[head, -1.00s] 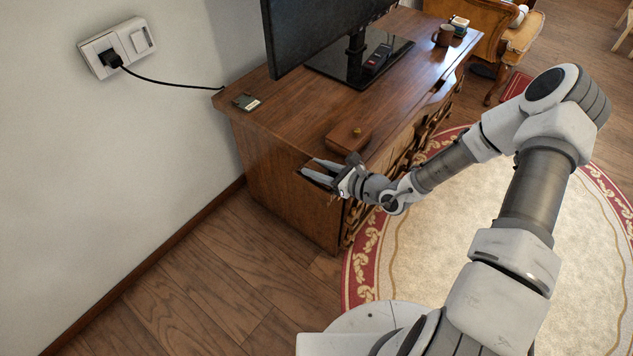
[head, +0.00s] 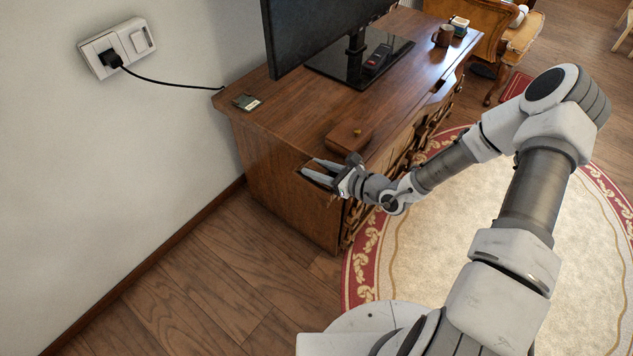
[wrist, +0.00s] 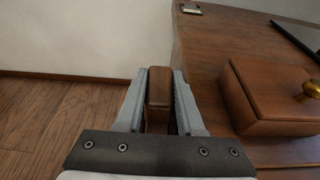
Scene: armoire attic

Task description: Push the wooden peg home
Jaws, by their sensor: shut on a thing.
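The wooden peg (wrist: 159,87), a brown rounded block, sits between the two grey fingers of my gripper (wrist: 158,92) in the wrist view. My gripper is shut on it. In the head view my gripper (head: 319,173) is at the near end of the wooden cabinet (head: 288,190), just below its top edge. The peg cannot be made out there. Its far end and any hole for it are hidden, so I cannot tell how deep it sits.
A wooden box (head: 346,136) with a brass knob (wrist: 308,91) stands on the cabinet top, right beside my gripper. Floor left of the cabinet is clear.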

